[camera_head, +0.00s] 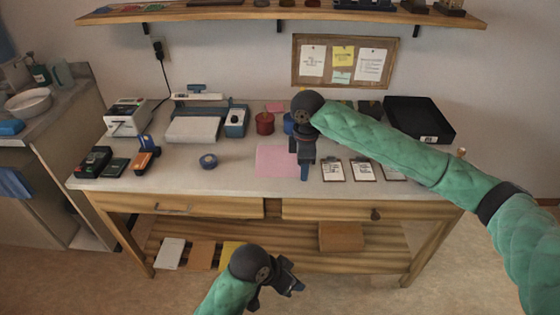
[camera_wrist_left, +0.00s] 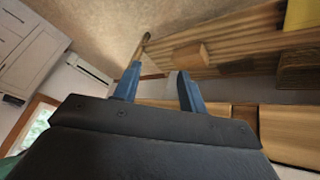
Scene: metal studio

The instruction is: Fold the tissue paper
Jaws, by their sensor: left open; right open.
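The pink tissue paper (camera_head: 274,163) lies flat on the workbench top, near the front edge at the middle, in the head view. My right gripper (camera_head: 304,172) points down over the paper's right side and hides part of it; I cannot tell if it touches. Its jaws are open, with nothing seen between them. My left gripper (camera_head: 292,286) is low in front of the bench, away from the paper. In the left wrist view its two blue fingers (camera_wrist_left: 157,88) are apart and empty.
The workbench (camera_head: 230,182) holds a blue tape roll (camera_head: 208,161) left of the paper and small clipboards (camera_head: 334,170) to the right. A black tray (camera_head: 420,119) stands at the back right. A red pot (camera_head: 265,123) stands behind the paper. A wooden shelf (camera_head: 280,14) hangs above.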

